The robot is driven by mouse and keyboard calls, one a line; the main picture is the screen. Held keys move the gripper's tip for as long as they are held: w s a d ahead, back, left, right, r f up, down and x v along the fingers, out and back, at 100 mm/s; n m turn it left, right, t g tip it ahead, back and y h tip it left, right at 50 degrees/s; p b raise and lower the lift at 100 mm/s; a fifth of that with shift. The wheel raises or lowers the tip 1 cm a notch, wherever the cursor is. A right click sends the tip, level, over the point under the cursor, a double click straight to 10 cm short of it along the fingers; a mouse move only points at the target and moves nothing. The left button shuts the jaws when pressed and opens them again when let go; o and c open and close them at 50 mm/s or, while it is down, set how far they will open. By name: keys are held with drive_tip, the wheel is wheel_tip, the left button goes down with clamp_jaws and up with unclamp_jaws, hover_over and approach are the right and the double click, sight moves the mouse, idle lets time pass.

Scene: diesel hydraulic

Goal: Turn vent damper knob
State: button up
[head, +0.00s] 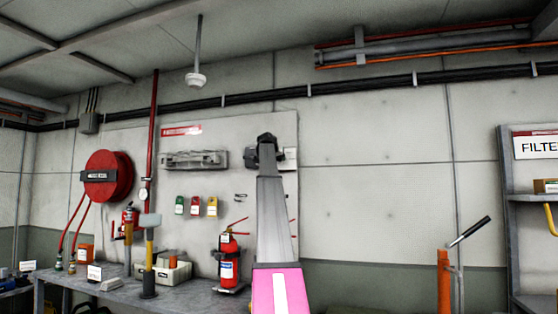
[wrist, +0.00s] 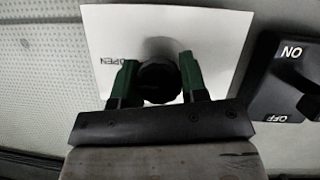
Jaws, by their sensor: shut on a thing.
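The vent damper knob (wrist: 160,82) is a dark round knob in the wrist view. It sits in front of a white plate (wrist: 215,35) with the word "OPEN" on its left side. My gripper (wrist: 158,75) has dark green fingers, one on each side of the knob, and is shut on it. In the head view my arm reaches up to the wall panel, and my gripper (head: 267,142) shows small and dark there. The arm hides the knob in that view.
A black switch plate (wrist: 290,75) marked ON and OFF is close to the right of the white plate. In the head view a workbench (head: 190,296) at the lower left bears a red fire extinguisher (head: 228,258). A red hose reel (head: 107,176) hangs on the wall.

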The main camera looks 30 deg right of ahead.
drive_tip(key=n+g+h, duration=0.1)
drive_tip(key=n, duration=0.2)
drive_tip(key=shift+h, duration=0.4)
drive_tip(key=n+g+h, duration=0.1)
drive_tip(key=n, duration=0.2)
drive_tip(key=shift+h, duration=0.4)
drive_tip(key=n+h, duration=0.1)
drive_tip(key=n, duration=0.3)
drive_tip(key=shift+a+f+g+h, duration=0.1)
drive_tip(key=shift+f+g+h, duration=0.05)
drive_tip(key=shift+g+h, duration=0.2)
drive_tip(key=shift+w+n+h, duration=0.1)
drive_tip(key=shift+n+h, duration=0.65)
drive_tip(key=shift+n, duration=1.15)
drive_tip(key=shift+t, duration=0.45)
drive_tip(key=o, duration=0.9)
